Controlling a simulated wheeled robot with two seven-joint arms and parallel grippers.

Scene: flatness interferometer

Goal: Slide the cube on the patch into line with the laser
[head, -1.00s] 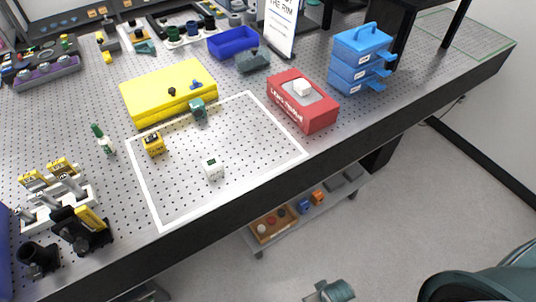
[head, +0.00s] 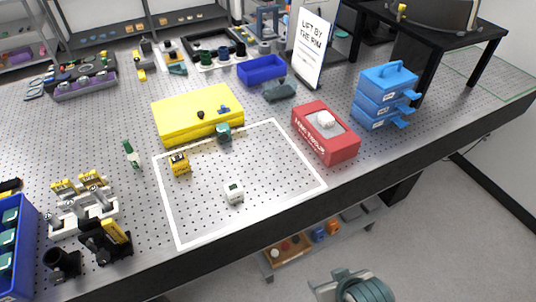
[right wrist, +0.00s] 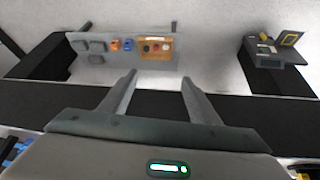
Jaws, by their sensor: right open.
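A small white cube (head: 234,194) with a dark mark on top stands on the patch, a white-outlined area (head: 317,187) of the perforated table. A small yellow-and-black block (head: 179,163) and a teal piece (head: 224,133) stand near the patch's left and back edges. I cannot tell for certain which device is the laser; a black device with a yellow label (head: 114,232) stands front left. In the right wrist view my right gripper (right wrist: 158,77) is open and empty, its fingers apart over the table's dark edge and floor. In the head view only part of my right arm shows at the bottom, off the table. My left gripper is out of view.
A big yellow box (head: 198,117) lies behind the patch. A red box with a white knob (head: 325,133) is to its right, blue stacked drawers (head: 385,95) beyond. A blue bin (head: 14,250) is far left. A low shelf (head: 290,252) sits below the table. The patch's middle is mostly bare.

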